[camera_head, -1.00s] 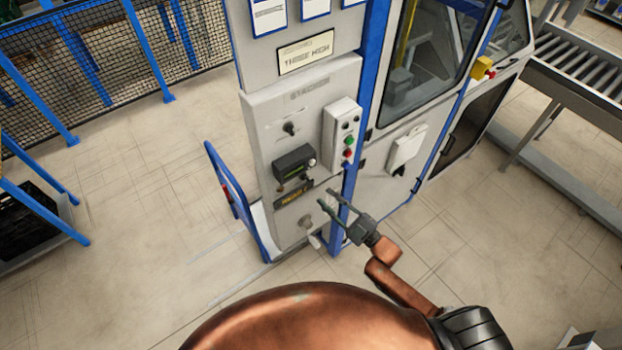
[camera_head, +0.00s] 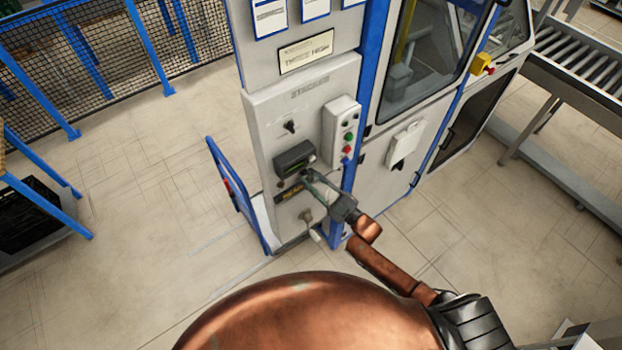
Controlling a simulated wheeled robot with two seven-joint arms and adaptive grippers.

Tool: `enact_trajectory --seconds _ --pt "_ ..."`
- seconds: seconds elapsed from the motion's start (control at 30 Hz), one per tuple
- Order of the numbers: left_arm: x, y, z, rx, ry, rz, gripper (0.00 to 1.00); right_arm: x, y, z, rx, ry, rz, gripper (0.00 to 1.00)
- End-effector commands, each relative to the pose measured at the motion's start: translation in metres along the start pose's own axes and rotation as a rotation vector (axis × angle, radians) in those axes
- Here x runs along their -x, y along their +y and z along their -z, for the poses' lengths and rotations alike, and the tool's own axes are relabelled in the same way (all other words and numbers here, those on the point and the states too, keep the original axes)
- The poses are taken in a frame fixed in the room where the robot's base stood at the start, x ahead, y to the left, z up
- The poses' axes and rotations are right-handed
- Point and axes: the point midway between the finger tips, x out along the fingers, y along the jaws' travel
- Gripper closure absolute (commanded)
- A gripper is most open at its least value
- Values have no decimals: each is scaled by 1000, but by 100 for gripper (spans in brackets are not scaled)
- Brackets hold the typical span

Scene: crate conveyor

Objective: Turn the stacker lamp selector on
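The grey stacker panel (camera_head: 262,112) stands upright in the middle of the camera_head view, under a "STACKER" marking. A black selector knob (camera_head: 289,127) sits on its upper part. A grey round knob (camera_head: 306,214) is lower down. Which knob is the lamp selector I cannot read. My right gripper (camera_head: 305,180) is in front of the panel just below the display box, its two fingers apart, pointing left. It partly covers the plate; contact is unclear. My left gripper is not in view.
A white button box (camera_head: 341,133) with green and red buttons is right of the display. A blue post and a glazed cabinet door (camera_head: 424,55) stand farther right, with a roller conveyor (camera_head: 575,62) beyond. A blue rail (camera_head: 232,190) is left of the panel.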

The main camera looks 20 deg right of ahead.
Motion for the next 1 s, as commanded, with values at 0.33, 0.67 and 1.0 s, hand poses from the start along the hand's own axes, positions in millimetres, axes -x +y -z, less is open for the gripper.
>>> enact_trajectory --seconds 0.33,0.67,1.0 --pt "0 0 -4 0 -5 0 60 0 0 0 0 0 0 100" --pt "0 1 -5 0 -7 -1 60 0 0 0 -3 0 -2 100" --pt "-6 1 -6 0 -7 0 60 0 -2 0 -111 1 -48 100"
